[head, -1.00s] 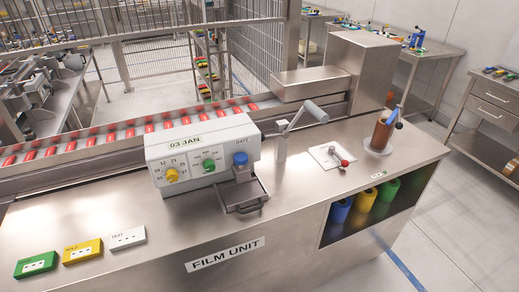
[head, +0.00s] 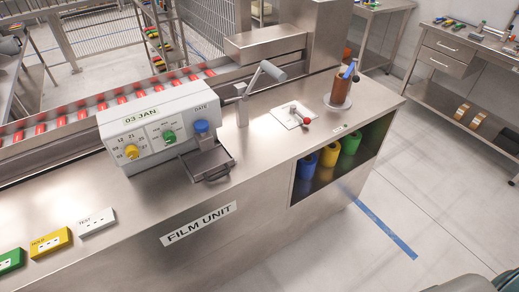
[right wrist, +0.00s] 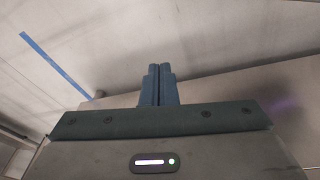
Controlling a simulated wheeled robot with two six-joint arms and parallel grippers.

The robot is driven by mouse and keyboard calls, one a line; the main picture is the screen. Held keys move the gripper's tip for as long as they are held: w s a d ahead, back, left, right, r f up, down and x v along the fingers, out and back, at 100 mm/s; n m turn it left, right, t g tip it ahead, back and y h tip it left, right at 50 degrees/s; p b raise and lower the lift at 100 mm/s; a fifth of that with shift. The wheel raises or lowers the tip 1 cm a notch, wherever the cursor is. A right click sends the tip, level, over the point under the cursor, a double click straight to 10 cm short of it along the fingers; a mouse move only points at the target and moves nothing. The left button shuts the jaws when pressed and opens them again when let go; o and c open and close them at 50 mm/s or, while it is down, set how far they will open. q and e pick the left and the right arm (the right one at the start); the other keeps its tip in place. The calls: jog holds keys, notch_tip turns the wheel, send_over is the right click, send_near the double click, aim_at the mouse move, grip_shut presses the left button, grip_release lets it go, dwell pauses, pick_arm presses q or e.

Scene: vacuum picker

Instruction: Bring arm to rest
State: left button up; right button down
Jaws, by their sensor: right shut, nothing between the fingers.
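My right gripper (right wrist: 159,85) shows in the right wrist view with its two blue-grey fingers together, shut and empty. Pale floor and a strip of blue floor tape (right wrist: 55,62) lie beyond it, and it touches nothing that I can see. In the head view a dark grey rounded shape, perhaps part of my right arm, shows at the bottom right corner; the right gripper itself is not seen there. My left arm and left gripper are in neither view.
The steel film unit counter (head: 110,195) fills the left and middle. On it stand the white date box (head: 160,130), a lever (head: 265,75), a red-knobbed plate (head: 290,116) and a brown roll (head: 341,90). Open floor (head: 440,190) lies to the right, before a side table (head: 450,90).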

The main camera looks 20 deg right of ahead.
jog(key=s+d+f+g, duration=0.1)
jog(key=s+f, duration=1.5)
jog(key=s, duration=0.1)
jog(key=shift+s+f, duration=0.3)
jog(key=shift+f, duration=0.1)
